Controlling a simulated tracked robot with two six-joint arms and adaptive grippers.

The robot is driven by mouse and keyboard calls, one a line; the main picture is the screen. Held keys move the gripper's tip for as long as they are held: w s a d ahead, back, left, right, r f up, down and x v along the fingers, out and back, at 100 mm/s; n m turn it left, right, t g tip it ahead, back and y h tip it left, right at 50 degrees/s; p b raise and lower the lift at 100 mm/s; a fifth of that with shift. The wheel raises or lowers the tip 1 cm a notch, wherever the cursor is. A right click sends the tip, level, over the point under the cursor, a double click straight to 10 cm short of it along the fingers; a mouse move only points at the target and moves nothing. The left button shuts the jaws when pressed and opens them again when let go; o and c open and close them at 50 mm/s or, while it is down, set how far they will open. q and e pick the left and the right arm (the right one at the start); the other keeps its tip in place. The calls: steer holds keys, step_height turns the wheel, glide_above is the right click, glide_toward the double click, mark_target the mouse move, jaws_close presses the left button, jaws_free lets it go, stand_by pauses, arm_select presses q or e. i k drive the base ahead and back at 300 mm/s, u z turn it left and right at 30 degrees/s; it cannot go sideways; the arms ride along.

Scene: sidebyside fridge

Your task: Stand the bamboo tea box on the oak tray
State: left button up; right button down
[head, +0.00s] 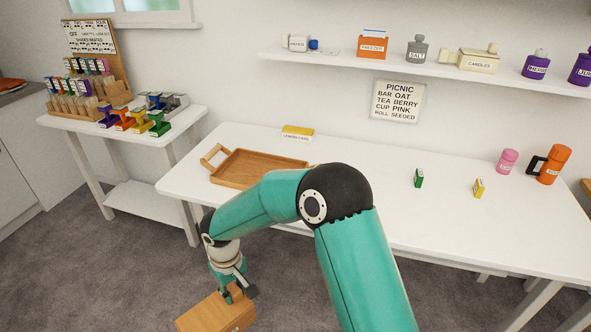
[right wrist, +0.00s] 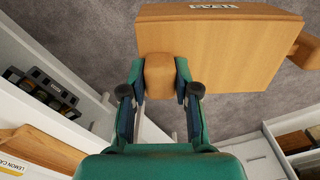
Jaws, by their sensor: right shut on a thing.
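The oak tray (head: 250,168) lies empty on the left part of the white table, with a raised handle at its left end. A wooden box (head: 207,316), which I take as the bamboo tea box, is held low in front of the table, partly cut off by the bottom edge. My right gripper (head: 235,289) is shut on the box's end knob. In the right wrist view, the fingers (right wrist: 160,90) close on both sides of the knob, and the box (right wrist: 215,45) extends beyond, its small label upside down. My left gripper is not in view.
A lemon cake box (head: 297,132) stands behind the tray. A green box (head: 419,178), a yellow box (head: 479,188), a pink jar (head: 508,161) and an orange mug (head: 553,165) stand on the right of the table (head: 370,155). A side table (head: 185,125) stands left.

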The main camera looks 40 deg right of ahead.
mark_target(253, 172)
steer(key=z, duration=0.25)
steer(key=i, duration=0.75)
steer(key=z, duration=0.65)
